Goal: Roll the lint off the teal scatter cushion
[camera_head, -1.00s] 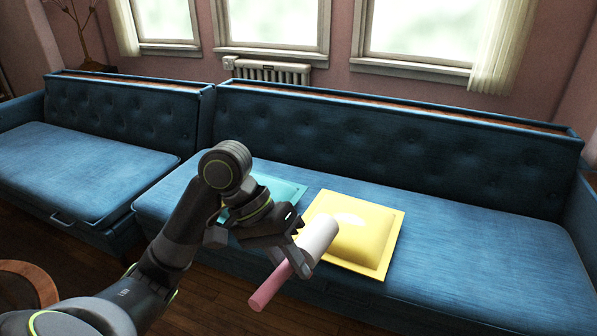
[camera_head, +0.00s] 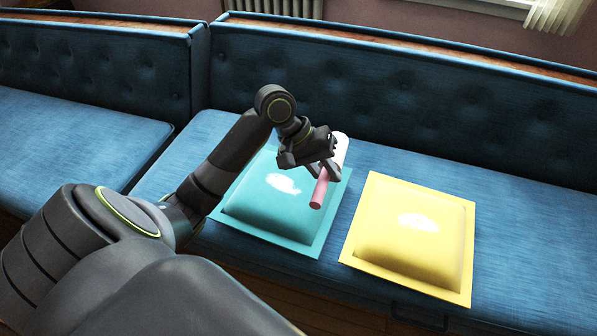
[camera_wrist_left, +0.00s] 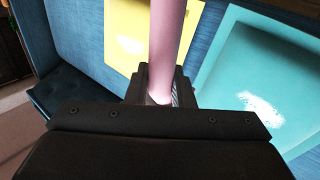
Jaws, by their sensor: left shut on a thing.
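The teal scatter cushion (camera_head: 265,215) lies on the blue sofa seat, with a white lint patch (camera_head: 284,184) on its upper face. It also shows at the right of the left wrist view (camera_wrist_left: 240,70), with the lint patch (camera_wrist_left: 262,108). My left gripper (camera_head: 326,168) is shut on the lint roller, which has a pink handle (camera_head: 319,192) and a white roll (camera_head: 341,148). The roller is over the right side of the teal cushion; I cannot tell if it touches. The handle also shows in the left wrist view (camera_wrist_left: 168,50). My right gripper is not in view.
A yellow cushion (camera_head: 400,245) with its own white patch (camera_head: 418,222) lies just right of the teal one. The sofa backrest (camera_head: 400,105) rises behind. Another blue sofa section (camera_head: 60,140) stands to the left. The seat right of the yellow cushion is clear.

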